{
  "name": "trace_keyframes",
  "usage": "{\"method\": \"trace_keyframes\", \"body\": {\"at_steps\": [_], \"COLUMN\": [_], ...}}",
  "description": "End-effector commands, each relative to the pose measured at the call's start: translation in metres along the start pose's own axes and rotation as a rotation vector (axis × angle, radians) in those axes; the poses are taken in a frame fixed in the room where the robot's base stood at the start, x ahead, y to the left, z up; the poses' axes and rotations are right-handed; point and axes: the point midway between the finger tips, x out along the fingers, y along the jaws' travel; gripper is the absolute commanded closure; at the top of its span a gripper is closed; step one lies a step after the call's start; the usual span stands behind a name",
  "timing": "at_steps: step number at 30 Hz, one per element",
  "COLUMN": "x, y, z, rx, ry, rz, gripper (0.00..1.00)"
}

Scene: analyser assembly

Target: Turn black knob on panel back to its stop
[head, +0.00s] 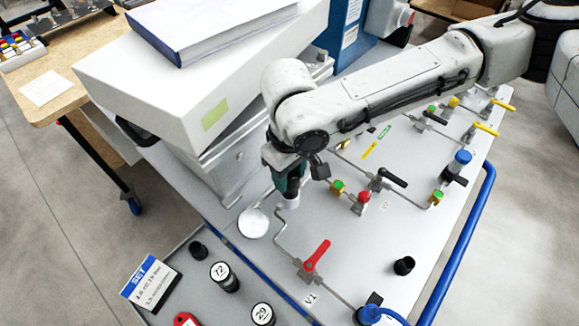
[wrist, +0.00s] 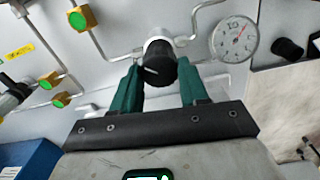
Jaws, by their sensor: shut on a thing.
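The black knob (wrist: 157,66) shows in the wrist view, with a pale pointer line on its face and a silver collar behind it. It sits on the light grey panel (head: 365,235). My gripper (wrist: 158,88) has its green fingers on either side of the knob and is shut on it. In the head view my gripper (head: 289,185) points down at the panel, and it hides most of the knob. A round white gauge (wrist: 234,39) with a red needle is right of the knob in the wrist view; it also shows in the head view (head: 253,223).
A red lever valve (head: 317,255) marked V1 and a black cap (head: 404,265) are nearer the front. A black lever (head: 392,178) and red knob (head: 364,197) stand to the right. A white housing (head: 200,80) rises behind on the left. A blue rail (head: 465,235) edges the panel.

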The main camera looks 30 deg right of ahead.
Motion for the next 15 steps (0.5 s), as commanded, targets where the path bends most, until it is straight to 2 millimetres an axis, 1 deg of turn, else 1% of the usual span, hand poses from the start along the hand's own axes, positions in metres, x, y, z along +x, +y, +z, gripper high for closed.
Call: {"method": "trace_keyframes", "body": {"at_steps": [1, 15], "x": [-0.0033, -0.0017], "y": [-0.0008, -0.0016], "z": [0.0006, 0.0012], "rx": [-0.038, -0.486], "ry": [-0.002, -0.003], "rz": [-0.005, -0.003], "gripper": [0.87, 0.87]}}
